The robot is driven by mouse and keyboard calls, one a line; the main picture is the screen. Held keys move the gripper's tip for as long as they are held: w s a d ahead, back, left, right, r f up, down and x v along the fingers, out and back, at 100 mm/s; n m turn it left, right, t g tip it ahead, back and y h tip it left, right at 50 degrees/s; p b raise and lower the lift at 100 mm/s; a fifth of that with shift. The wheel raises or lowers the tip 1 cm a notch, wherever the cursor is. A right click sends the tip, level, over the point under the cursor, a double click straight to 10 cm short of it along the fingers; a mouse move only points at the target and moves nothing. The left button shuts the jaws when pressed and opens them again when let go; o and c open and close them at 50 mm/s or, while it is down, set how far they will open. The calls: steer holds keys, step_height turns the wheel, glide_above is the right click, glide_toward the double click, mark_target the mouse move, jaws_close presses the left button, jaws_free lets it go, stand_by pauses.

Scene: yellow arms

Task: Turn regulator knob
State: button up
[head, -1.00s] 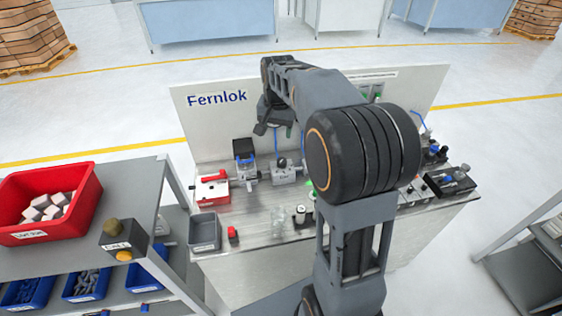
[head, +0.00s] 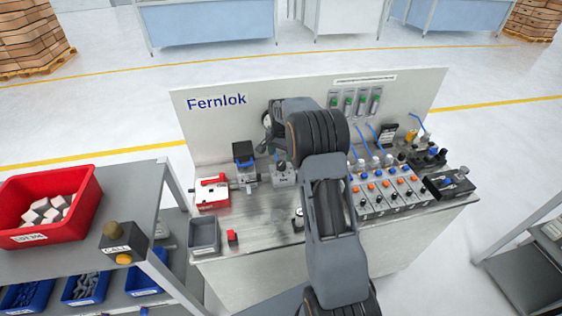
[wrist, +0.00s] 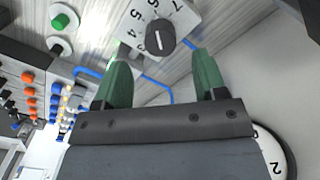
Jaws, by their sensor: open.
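The regulator knob (wrist: 159,34) is a dark round knob with a white pointer line on a pale plate with a numbered dial. It shows at the top middle of the wrist view. My gripper (wrist: 161,62) has two green fingers set apart, one on each side below the knob, with nothing between them. The fingertips appear short of the knob, but the depth gap is hard to judge. In the head view, the regulator block (head: 283,178) stands on the bench left of my arm; my gripper is mostly hidden there behind the arm.
A round white gauge (wrist: 272,160) is at the wrist view's lower right. Blue tubes (wrist: 150,88) run behind the fingers. A valve bank with coloured buttons (head: 385,187) stands right of my arm. A red-handled unit (head: 211,191) and a grey bin (head: 204,235) are at the left.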

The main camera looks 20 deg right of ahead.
mark_target(281, 163)
steer(key=shift+f+p, duration=0.4)
steer(key=shift+f, duration=2.15)
steer(key=shift+c, duration=0.4)
steer(key=c, duration=0.8)
steer(key=shift+c, duration=0.2)
